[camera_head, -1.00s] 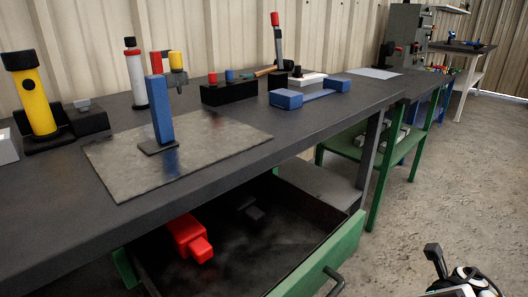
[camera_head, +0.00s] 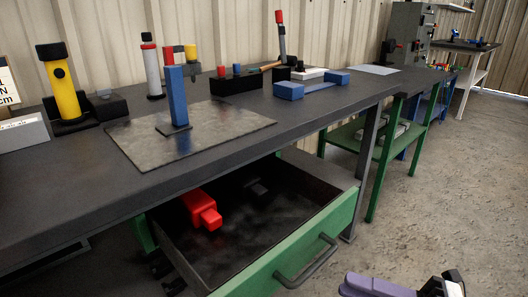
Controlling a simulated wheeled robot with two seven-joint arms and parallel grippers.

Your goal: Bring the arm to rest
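My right gripper (camera_head: 443,287) is low at the right of the head view, over the floor and apart from the bench. Only its dark upper part shows, cut off by the bottom edge. Its fingertips do not show clearly, so I cannot tell whether it is open or shut. A purple block-like part (camera_head: 375,287) shows just left of it; I cannot tell if it is part of my arm. My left gripper is not visible.
The green-fronted drawer (camera_head: 318,244) stands open below the dark bench (camera_head: 330,108), with a red object (camera_head: 203,208) inside. A blue post (camera_head: 176,95) stands on a metal plate (camera_head: 232,118). A yellow cylinder (camera_head: 62,88) stands at left. The floor (camera_head: 450,190) at right is clear.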

